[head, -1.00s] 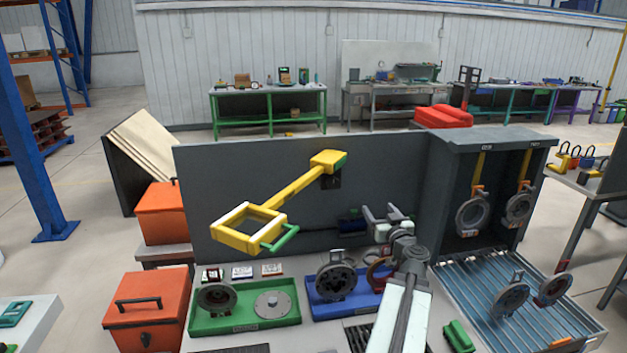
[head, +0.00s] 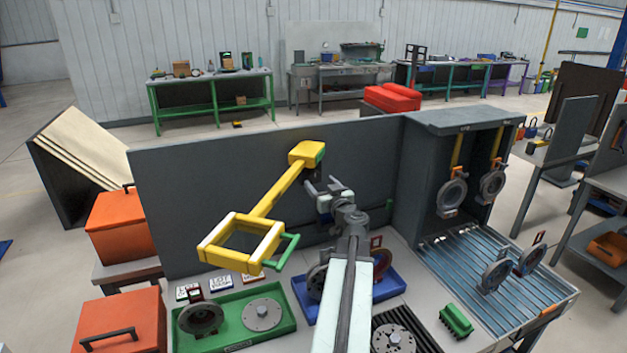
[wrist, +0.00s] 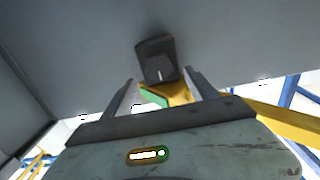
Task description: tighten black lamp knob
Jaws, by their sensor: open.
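The black knob (wrist: 156,59) shows in the wrist view as a dark block on the grey panel, with a short white mark on its face. It lies just ahead of my open, empty gripper (wrist: 159,76), roughly between the fingertips. I cannot tell whether they touch it. The yellow lamp (head: 276,200) has a square frame, a green handle and an arm rising to a yellow head with a green side on the panel. In the head view my gripper (head: 321,183) is just below that lamp head. The knob cannot be made out there.
The grey panel (head: 200,180) stands behind the lamp. A dark cabinet (head: 425,150) with hanging rings is on the right. Below my arm are a green tray (head: 235,334) and a blue tray (head: 390,286) with round parts. Orange boxes (head: 122,225) stand at left.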

